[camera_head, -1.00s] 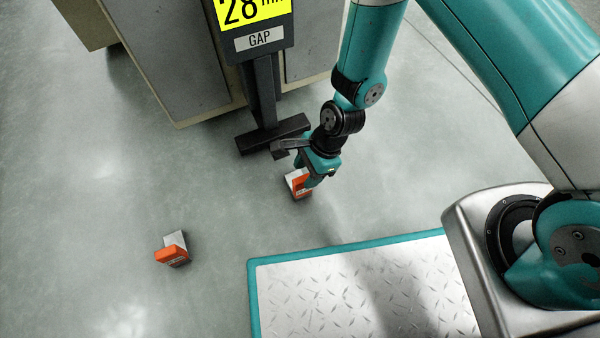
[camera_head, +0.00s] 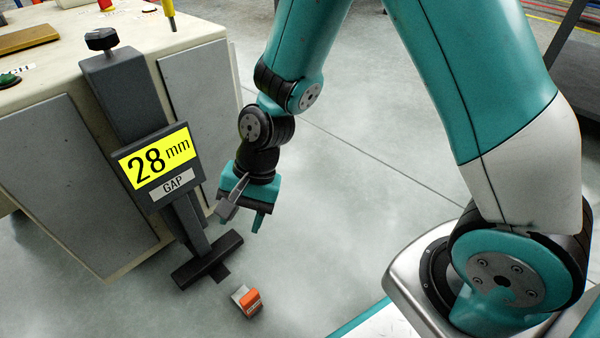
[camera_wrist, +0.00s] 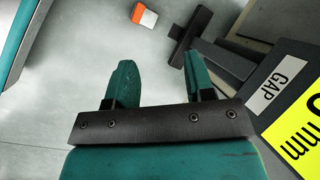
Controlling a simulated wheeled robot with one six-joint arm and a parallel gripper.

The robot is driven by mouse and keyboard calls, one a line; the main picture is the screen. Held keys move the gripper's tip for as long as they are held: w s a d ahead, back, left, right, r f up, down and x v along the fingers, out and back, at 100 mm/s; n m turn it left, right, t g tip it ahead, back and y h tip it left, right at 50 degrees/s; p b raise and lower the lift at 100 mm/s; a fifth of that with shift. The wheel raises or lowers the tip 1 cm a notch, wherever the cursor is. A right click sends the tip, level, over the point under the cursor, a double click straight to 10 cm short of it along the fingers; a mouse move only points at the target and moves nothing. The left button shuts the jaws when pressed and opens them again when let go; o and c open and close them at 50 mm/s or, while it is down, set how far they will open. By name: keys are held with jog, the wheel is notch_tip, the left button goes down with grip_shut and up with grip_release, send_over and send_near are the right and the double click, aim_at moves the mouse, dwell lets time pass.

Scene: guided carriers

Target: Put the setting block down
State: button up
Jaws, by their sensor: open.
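One setting block (camera_head: 248,300), orange and light grey, rests on the floor just right of the foot of the gap display stand. It also shows on the floor at the top of the wrist view (camera_wrist: 144,15), beyond my fingertips. My gripper (camera_head: 240,222) is open and empty, raised above the floor, up and slightly left of the block in the head view. In the wrist view its two teal fingers (camera_wrist: 158,75) stand wide apart with bare floor between them.
A display (camera_head: 160,160) reading "28 mm" and "GAP" stands on a dark post with a crossed foot (camera_head: 207,262). A beige and grey cabinet (camera_head: 60,150) stands behind it, with controls on top. The floor to the right of my gripper is clear.

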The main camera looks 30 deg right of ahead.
jog(key=s+d+r+n, duration=0.2)
jog(key=s+r+n, duration=0.4)
jog(key=r, duration=0.3)
jog(key=s+d+r+n+t, duration=0.1)
jog(key=s+d+r+n, duration=0.2)
jog(key=s+r+n, duration=0.4)
notch_tip(320, 180, up, 3)
jog(key=shift+r+n, duration=0.15)
jog(key=shift+n, duration=0.35)
